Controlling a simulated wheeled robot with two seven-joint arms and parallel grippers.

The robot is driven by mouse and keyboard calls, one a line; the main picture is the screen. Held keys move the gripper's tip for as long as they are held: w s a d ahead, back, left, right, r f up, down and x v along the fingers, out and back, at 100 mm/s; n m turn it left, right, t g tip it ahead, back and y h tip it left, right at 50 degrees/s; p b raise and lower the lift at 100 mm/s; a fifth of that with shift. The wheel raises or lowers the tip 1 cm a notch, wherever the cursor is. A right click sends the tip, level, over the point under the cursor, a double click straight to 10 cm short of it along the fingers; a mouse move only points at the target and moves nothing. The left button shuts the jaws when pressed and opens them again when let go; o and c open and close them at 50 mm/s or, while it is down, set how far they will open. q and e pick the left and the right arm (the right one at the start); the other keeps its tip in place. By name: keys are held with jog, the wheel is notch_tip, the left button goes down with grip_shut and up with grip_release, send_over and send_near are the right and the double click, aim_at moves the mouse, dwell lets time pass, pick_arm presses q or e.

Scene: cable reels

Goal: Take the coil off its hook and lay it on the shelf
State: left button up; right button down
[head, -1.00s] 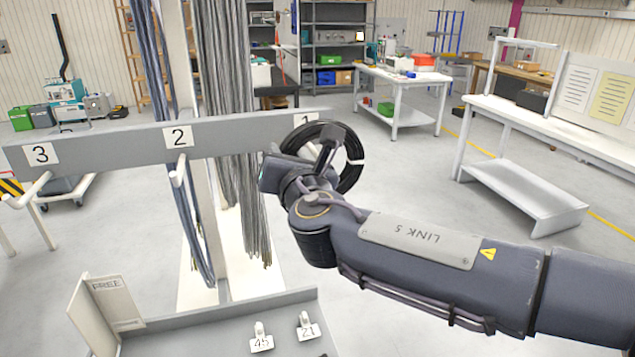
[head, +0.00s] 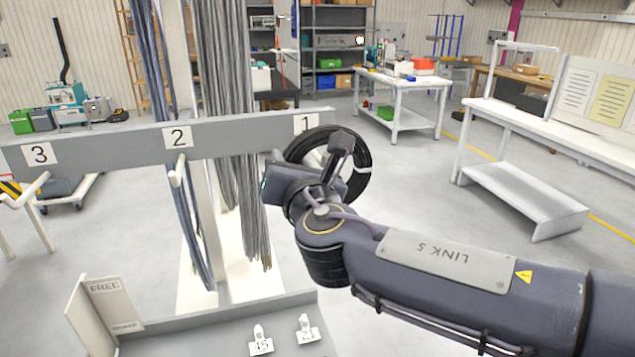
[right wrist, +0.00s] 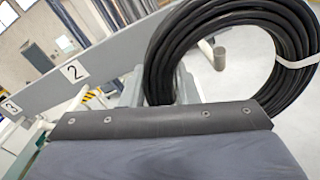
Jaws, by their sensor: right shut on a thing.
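The coil (head: 359,165) is a black ring of cable with a white tie, in front of the rail's right end by label 1. It also fills the upper right of the right wrist view (right wrist: 165,65). My right gripper (head: 312,168) is shut on the coil; its fingertips are largely hidden behind my wrist. The hook at label 1 is hidden, so I cannot tell whether the coil still touches it. The grey shelf (head: 205,334) is at the bottom of the head view. My left gripper is not in view.
The grey rail (head: 105,148) carries labels 1, 2 and 3. Long grey cable bundles (head: 230,130) hang behind it. The shelf has an upright FREE panel (head: 103,305) and tags 45 (head: 261,345) and 21 (head: 306,333). A white bench (head: 530,125) stands at right.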

jog(key=shift+v, duration=1.3)
jog(key=shift+r, duration=0.1)
jog(key=v, duration=0.7)
jog(key=shift+s+b, duration=0.3)
jog(key=shift+b, duration=0.1)
jog(key=shift+s+d+g+h+p, duration=0.1)
jog(key=shift+s+g+h+p, duration=0.25)
jog(key=shift+g+p, duration=1.1)
jog(key=shift+s+d+g+h+p, duration=0.1)
jog(key=shift+s+g+h+p, duration=0.35)
jog(key=shift+p, duration=1.75)
jog(key=shift+s+d+g+h+p, duration=0.1)
jog(key=shift+g+h+p, duration=0.1)
jog(key=shift+g+p, duration=1.3)
jog(key=shift+r+p, duration=0.1)
jog(key=shift+p, duration=0.25)
